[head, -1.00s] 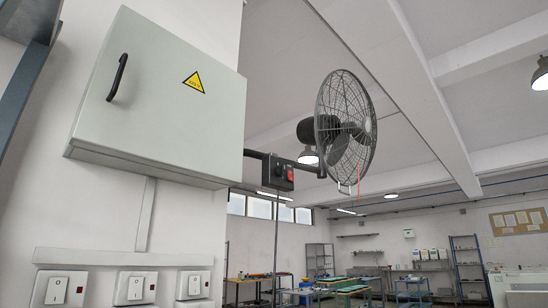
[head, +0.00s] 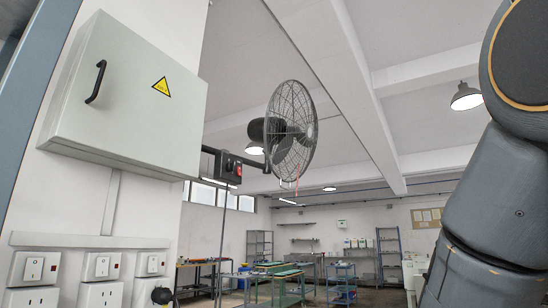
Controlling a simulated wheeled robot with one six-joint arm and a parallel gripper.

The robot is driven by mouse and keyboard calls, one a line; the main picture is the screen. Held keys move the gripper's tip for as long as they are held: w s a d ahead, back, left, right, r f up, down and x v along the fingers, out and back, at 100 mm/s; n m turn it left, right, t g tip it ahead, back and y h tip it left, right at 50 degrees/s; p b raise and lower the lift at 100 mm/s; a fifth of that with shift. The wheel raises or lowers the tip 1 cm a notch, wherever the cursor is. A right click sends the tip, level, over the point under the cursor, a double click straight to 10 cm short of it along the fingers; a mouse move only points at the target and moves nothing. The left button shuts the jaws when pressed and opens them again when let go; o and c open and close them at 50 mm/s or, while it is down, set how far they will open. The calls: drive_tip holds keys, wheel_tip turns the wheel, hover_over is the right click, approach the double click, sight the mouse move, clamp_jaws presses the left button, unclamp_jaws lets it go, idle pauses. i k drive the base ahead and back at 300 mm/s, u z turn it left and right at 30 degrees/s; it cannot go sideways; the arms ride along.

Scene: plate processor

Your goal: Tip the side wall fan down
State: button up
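The side wall fan (head: 291,131) has a dark wire cage and a dark motor housing behind it. It is mounted on an arm from the wall, at the middle of the head view, and faces right. A small metal loop and a red strip hang at the lower edge of its cage. A black control box (head: 228,168) with a red switch sits on the mounting arm. My gripper is not in view. Only links of my arm show at the right edge, well apart from the fan.
A grey electrical cabinet (head: 125,98) with a black handle juts from the wall at the left, close to the fan's mount. Switches and sockets (head: 101,266) line the wall below. Workbenches (head: 198,264) and shelves (head: 388,248) stand far behind. Open air surrounds the fan's right side.

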sight(268, 131)
drive_tip(key=u, duration=0.25)
drive_tip(key=i, duration=1.25)
drive_tip(key=z, duration=0.15)
